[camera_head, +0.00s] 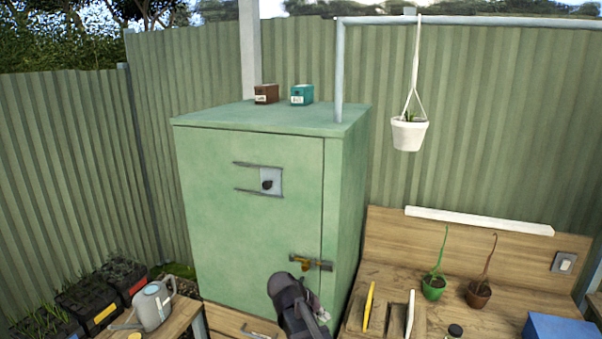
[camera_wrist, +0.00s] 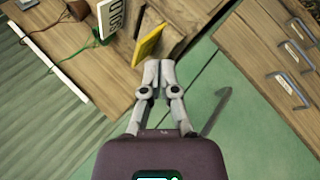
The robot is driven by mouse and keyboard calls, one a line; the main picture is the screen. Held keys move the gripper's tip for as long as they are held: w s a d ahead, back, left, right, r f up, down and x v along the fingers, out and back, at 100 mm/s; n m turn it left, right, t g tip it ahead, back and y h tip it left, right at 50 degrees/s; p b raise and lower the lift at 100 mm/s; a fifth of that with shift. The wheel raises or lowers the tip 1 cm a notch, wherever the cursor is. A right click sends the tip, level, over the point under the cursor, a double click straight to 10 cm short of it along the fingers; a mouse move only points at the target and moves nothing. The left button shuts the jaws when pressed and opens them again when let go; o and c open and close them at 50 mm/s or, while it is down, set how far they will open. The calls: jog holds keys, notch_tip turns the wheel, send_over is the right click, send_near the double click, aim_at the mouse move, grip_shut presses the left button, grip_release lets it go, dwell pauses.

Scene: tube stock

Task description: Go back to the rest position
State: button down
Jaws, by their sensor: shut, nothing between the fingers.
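My gripper (camera_wrist: 159,72) shows in the wrist view with its two pale fingers together and nothing between them. A yellow upright piece (camera_wrist: 148,44) lies just beyond the fingertips in that picture, and I see no contact with it. In the head view, dark parts of my arm stand at the bottom middle, in front of the green cabinet (camera_head: 240,215). The fingers are not clear there. The cabinet door is shut, with a brass latch (camera_head: 303,263) low on its right side.
A wooden bench (camera_head: 455,318) at right holds a yellow piece (camera_head: 368,305), a white piece (camera_head: 409,314), a green pot (camera_head: 433,288), a brown pot (camera_head: 479,294) and a blue box (camera_head: 560,328). A white pot (camera_head: 408,133) hangs above. A watering can (camera_head: 152,305) stands left.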

jog(key=s+d+f+m+g+y+b, duration=0.2)
jog(key=s+d+f+y+b, duration=0.4)
jog(key=s+d+f, duration=0.4)
jog(key=s+f+y, duration=0.1)
jog(key=s, duration=0.2)
jog(key=shift+d+g, duration=0.35)
jog(key=shift+g, duration=0.05)
jog(key=shift+f, duration=0.1)
dwell(0.5)
